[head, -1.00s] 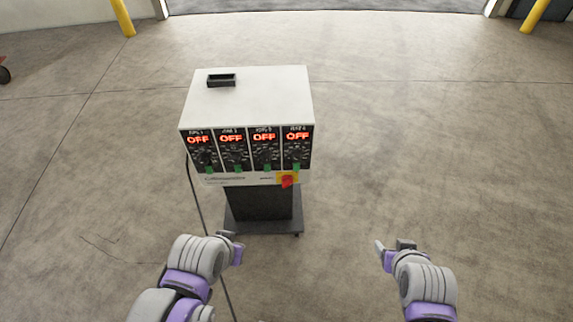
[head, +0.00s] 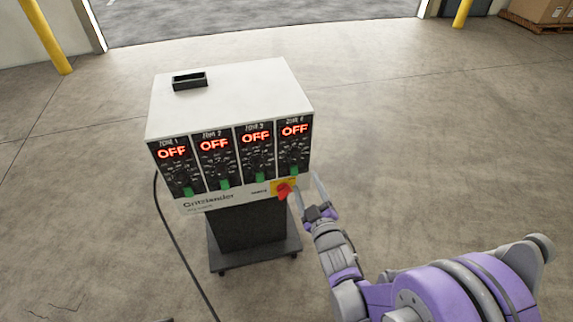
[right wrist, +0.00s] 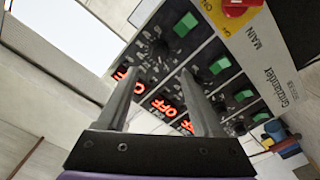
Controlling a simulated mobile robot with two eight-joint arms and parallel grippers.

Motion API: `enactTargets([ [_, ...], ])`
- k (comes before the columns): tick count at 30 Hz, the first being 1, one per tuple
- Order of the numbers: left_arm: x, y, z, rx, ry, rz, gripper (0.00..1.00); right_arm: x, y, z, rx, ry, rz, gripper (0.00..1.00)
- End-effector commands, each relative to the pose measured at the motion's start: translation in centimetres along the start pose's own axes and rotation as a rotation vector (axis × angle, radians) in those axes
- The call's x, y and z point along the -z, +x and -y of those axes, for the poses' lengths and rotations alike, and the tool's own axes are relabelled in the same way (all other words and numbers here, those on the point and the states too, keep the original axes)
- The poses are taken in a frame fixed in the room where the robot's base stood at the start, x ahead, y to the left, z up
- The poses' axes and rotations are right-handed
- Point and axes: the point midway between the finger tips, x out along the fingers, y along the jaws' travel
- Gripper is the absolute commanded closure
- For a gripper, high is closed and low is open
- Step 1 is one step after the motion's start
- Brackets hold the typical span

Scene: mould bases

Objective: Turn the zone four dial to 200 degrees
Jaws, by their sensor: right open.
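The zone four dial (head: 292,154) is a dark knob on the rightmost black panel of a white controller box (head: 235,90). It lies below a red display reading OFF (head: 294,130) and above a green switch (head: 293,171). The dial also shows in the right wrist view (right wrist: 158,47), beyond the fingertips; its exact pointer setting is too small to read. My right gripper (head: 308,192) is open and empty, below and right of the dial, near the box's lower right corner. In the wrist view its fingers (right wrist: 160,74) are apart, with nothing between them. My left gripper is not in view.
A red main switch (head: 284,191) on a yellow plate sits just below the zone four panel, close to my right fingers. Similar panels, all reading OFF, stand to the left. The box rests on a dark wheeled stand (head: 245,232). The floor around is clear.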

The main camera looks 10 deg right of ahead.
Motion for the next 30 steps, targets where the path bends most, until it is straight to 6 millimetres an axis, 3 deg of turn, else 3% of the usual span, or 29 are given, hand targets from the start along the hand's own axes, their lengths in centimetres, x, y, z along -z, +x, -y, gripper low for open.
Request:
enactTargets([
  [9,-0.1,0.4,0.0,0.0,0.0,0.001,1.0,0.0,5.9,0.0,0.001,0.002,0.002,0.32],
  [15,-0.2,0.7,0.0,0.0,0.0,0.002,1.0,0.0,8.8,0.0,0.001,0.001,0.002,0.32],
  [28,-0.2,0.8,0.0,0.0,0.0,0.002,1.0,0.1,9.9,0.0,0.001,0.002,0.002,0.32],
  [30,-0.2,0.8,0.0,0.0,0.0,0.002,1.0,0.1,9.9,0.0,0.001,0.002,0.002,0.43],
])
